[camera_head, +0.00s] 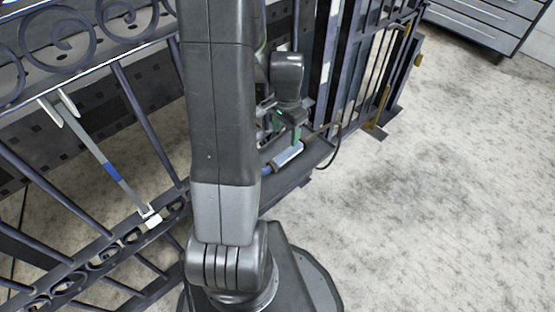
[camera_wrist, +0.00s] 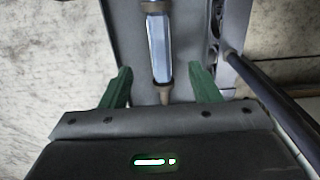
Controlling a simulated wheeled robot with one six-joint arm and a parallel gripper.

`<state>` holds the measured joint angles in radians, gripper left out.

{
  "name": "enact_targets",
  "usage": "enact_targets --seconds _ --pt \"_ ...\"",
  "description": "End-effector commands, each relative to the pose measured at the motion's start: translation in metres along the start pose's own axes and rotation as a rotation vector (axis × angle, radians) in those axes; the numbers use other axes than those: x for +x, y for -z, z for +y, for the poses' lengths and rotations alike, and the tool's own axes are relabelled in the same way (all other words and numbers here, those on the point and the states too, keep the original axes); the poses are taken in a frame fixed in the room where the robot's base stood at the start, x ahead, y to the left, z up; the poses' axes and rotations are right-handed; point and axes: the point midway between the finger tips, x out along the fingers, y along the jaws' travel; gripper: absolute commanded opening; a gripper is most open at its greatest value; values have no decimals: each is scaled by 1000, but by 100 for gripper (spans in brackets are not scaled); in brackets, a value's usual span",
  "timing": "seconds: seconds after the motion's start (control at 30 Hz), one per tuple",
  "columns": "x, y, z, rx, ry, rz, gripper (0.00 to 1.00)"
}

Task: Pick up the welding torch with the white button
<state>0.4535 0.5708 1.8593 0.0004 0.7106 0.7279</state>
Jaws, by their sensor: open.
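A torch-like tool with a pale blue-grey handle (camera_head: 287,157) lies on a dark grey ledge (camera_head: 318,152) beside the gate. In the wrist view the handle (camera_wrist: 158,45) runs up the picture, with brownish ends. I cannot make out a white button on it. My gripper (camera_head: 287,133) is just above the handle, pointing down. In the wrist view my gripper (camera_wrist: 161,72) is open, with one green finger on each side of the handle and a gap on both sides. My arm hides part of the ledge in the head view.
A dark scrollwork gate (camera_head: 150,115) fills the left. A light bar with a blue band (camera_head: 110,170) leans across it. Upright dark metal frames (camera_head: 365,60) stand behind the ledge. A grey drawer cabinet (camera_head: 475,20) is at the back right. The concrete floor at right is clear.

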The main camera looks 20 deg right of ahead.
Motion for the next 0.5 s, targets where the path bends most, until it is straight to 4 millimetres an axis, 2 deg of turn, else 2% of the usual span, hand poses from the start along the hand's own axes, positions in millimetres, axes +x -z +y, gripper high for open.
enact_targets --seconds 0.03,0.2,0.5 --pt "15 -1 1 -1 -4 -4 56" --pt "45 -1 1 -2 -3 -3 56" --pt "64 0 0 -3 -1 -1 56"
